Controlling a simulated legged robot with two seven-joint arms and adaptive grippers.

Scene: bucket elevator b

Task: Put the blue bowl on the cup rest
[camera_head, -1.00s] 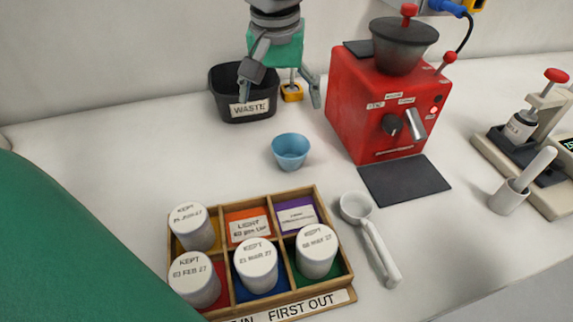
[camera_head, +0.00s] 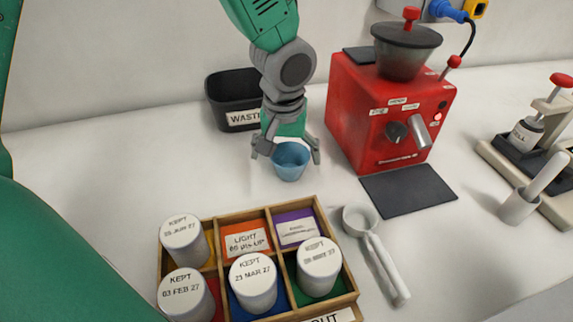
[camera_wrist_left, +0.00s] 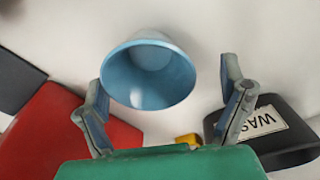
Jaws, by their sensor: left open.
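The blue bowl (camera_head: 290,165) stands upright on the white counter, left of the red machine. My left gripper (camera_head: 288,152) is above it, open, with one finger on each side of the bowl. In the left wrist view the bowl (camera_wrist_left: 150,75) sits between the spread fingers of the left gripper (camera_wrist_left: 168,80), with visible space on both sides. A dark flat mat (camera_head: 408,190), which may be the cup rest, lies in front of the red machine. It is bare. My right gripper is not in view.
The red machine (camera_head: 372,125) stands right of the bowl, and a black waste bin (camera_head: 228,95) is behind left. A wooden tray (camera_head: 350,292) with several white-lidded jars is in front. A white-handled scoop (camera_head: 385,262) lies between tray and mat.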

